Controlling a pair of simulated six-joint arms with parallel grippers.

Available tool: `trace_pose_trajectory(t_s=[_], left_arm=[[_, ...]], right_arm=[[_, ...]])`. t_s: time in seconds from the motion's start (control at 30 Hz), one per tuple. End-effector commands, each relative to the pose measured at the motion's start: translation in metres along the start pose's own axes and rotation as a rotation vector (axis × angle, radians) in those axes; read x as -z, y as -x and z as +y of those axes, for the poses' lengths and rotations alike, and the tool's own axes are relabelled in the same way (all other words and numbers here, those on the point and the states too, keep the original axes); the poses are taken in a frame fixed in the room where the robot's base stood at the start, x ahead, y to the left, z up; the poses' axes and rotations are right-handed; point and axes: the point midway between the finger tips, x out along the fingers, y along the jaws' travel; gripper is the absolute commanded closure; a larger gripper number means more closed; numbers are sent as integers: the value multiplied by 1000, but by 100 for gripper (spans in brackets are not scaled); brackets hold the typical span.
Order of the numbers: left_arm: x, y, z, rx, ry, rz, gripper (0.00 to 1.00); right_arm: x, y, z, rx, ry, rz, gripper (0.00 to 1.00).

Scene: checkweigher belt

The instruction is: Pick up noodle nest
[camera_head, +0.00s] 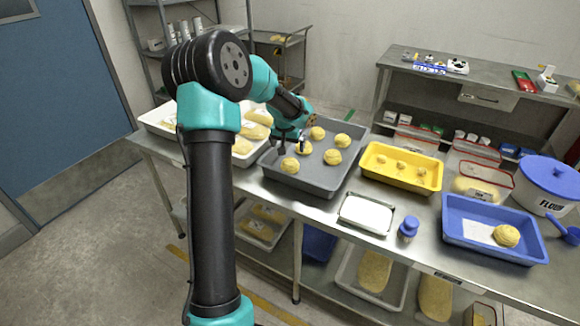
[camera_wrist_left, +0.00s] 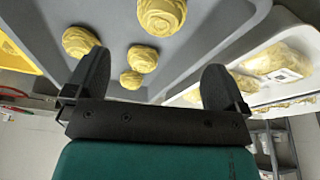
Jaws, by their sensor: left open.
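Several round yellow noodle nests lie spread in a grey tray (camera_head: 322,187); one is at the tray's near left (camera_head: 290,165), one at its right (camera_head: 342,140). My left gripper (camera_head: 292,145) is over the left part of this tray, close to a nest (camera_head: 303,148) that it partly covers. In the left wrist view the open fingers (camera_wrist_left: 155,80) have nothing held between them; nests show beyond them, the largest at the top (camera_wrist_left: 161,16). I cannot tell the exact height above the nests. Another nest (camera_head: 506,236) sits in a blue tray (camera_head: 482,248). My right gripper is not in view.
A white tray of wrapped packs (camera_head: 157,120) stands left of the grey tray. To the right are a yellow tray (camera_head: 375,173) with small pieces, a white weighing plate (camera_head: 366,214), a blue-capped bottle (camera_head: 408,228) and a flour tub (camera_head: 546,185).

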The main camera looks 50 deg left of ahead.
Motion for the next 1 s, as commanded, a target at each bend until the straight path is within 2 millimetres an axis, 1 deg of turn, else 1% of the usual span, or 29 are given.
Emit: trace_pose_trajectory(t_s=[0.03,0.2,0.3,0.4,0.53,0.87,1.0], left_arm=[[-1,-11,0,1,0,-4,0],[-1,-39,0,0,0,-3,0],[-1,-55,0,1,-1,-3,0],[0,-66,0,0,1,-2,0],[0,-71,0,0,0,0,0],[0,-73,0,0,0,0,0],[-2,-86,0,-1,0,-3,0]], right_arm=[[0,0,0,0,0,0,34],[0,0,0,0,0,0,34],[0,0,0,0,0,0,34],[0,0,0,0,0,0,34],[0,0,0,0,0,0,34],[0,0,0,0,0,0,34],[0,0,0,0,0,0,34]])
